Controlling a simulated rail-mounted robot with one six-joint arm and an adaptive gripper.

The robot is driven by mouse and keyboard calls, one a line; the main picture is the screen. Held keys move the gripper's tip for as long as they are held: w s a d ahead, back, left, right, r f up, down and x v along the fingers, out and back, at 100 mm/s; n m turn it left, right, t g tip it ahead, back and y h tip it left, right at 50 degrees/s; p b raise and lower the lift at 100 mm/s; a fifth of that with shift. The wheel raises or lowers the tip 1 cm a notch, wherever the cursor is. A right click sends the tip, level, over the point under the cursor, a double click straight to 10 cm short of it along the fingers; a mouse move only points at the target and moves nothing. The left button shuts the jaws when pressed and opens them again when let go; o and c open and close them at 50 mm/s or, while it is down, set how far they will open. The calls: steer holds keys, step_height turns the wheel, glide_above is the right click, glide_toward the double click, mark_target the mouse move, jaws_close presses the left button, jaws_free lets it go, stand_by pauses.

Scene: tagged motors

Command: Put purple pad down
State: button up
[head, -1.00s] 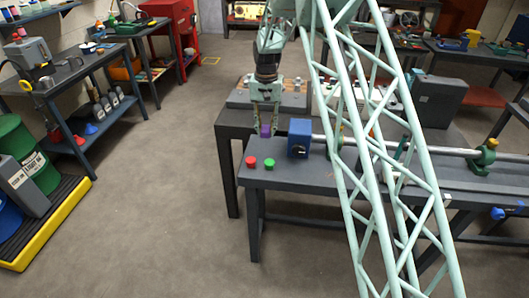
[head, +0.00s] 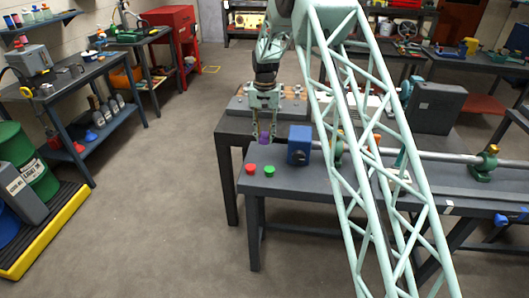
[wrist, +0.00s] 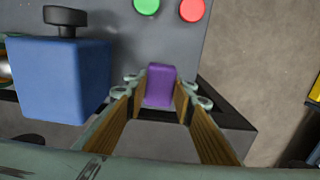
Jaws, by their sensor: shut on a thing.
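The purple pad (wrist: 160,86) is a small block between the tips of my gripper (wrist: 162,92), which is shut on it. In the head view, the purple pad (head: 264,138) is low between the fingertips of my gripper (head: 264,137), over the far left corner of the grey bench (head: 300,185). My gripper points down, just left of a blue box. In the wrist view, the pad is over the bench near its dark edge. I cannot tell whether its underside touches the bench.
The blue box (head: 299,146) with a black knob stands close to the right of my gripper. A red button (head: 250,169) and a green button (head: 269,170) sit on the near left bench top. A long rod with green supports (head: 484,165) runs right. Open floor lies left.

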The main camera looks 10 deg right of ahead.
mark_target(264, 155)
steer(key=shift+f, duration=1.95)
steer(key=shift+f, duration=0.1)
steer(key=shift+f+b, duration=0.55)
steer(key=shift+f, duration=1.25)
steer(key=shift+f, duration=0.1)
steer(key=o, duration=0.9)
steer(key=shift+o, duration=0.2)
step_height(264, 155, up, 12)
steer(key=shift+p, duration=0.8)
